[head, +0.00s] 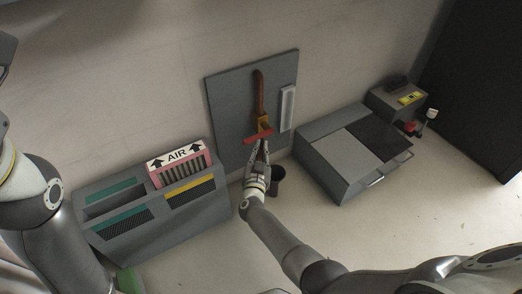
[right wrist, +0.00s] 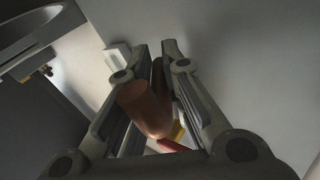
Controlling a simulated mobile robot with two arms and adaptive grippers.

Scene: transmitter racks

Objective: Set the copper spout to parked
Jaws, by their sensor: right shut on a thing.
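The copper spout (head: 259,92) is a curved brown-orange pipe on a grey board (head: 229,108) at the wall. It hangs roughly lengthwise down the board, with a brassy fitting and a red bar (head: 256,137) at its lower end. My right gripper (head: 261,145) is at that lower end. In the right wrist view the rounded copper end (right wrist: 146,108) lies between the two fingers (right wrist: 155,90), which are shut on it. Bits of red and yellow show behind it. The exact contact is partly hidden. My left gripper's fingers are not visible.
A pale vertical strip (head: 287,108) is on the board, right of the spout. A dark bucket (head: 277,178) stands below. A grey AIR unit (head: 146,229) is on the left. A grey cabinet (head: 325,178) and a smaller box (head: 384,101) are on the right. Floor is clear at lower right.

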